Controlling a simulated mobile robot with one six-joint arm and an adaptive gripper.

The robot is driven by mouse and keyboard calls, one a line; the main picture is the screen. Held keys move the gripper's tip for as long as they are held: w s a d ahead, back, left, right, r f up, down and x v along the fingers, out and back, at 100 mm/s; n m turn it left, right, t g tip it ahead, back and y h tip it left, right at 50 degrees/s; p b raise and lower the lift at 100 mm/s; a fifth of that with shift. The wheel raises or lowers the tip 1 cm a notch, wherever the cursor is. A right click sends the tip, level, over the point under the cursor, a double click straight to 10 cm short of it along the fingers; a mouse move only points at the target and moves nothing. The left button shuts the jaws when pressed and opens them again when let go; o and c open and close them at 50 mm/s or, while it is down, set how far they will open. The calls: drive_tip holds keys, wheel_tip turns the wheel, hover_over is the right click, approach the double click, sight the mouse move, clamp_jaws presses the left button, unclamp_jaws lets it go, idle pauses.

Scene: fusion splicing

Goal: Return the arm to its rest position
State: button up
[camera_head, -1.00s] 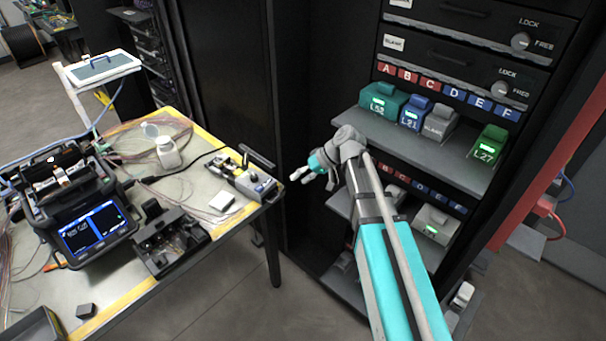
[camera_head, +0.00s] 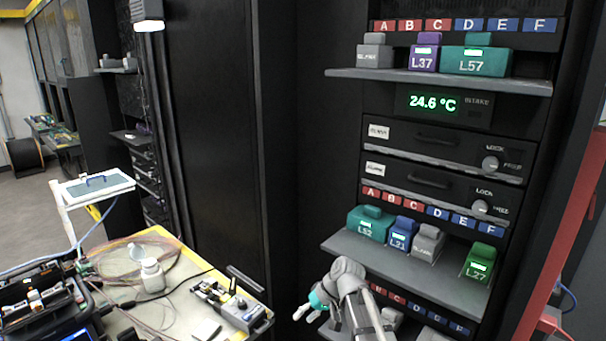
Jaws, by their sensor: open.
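My gripper (camera_head: 304,312) shows at the bottom centre of the head view, at the end of my grey and teal arm. Its light fingertips point left, into the gap between the workbench and the rack. The jaws are open and I see nothing between them. The wrist is just below and left of the shelf with the labelled modules. Most of my arm is cut off by the lower edge of the picture.
The rack shelf (camera_head: 345,246) bears modules L52 (camera_head: 370,226), L21 (camera_head: 401,235) and L27 (camera_head: 479,265). An upper shelf (camera_head: 440,80) bears L37 (camera_head: 424,58) and L57 (camera_head: 477,62). The workbench (camera_head: 128,324) at left carries a splicer (camera_head: 40,300), a bottle (camera_head: 152,275) and a small device (camera_head: 228,303).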

drive_tip(key=s+d+f+m+h, duration=0.1)
drive_tip(key=s+d+m+h, duration=0.1)
drive_tip(key=s+d, duration=0.3)
drive_tip(key=s+d+f+m+h, duration=0.1)
drive_tip(key=s+d+h, duration=0.4)
drive_tip(key=d, duration=0.6)
drive_tip(key=shift+s+d+f+m, duration=0.25)
drive_tip(key=shift+s+f+m, duration=0.15)
drive_tip(key=shift+f, duration=0.15)
idle(0.9)
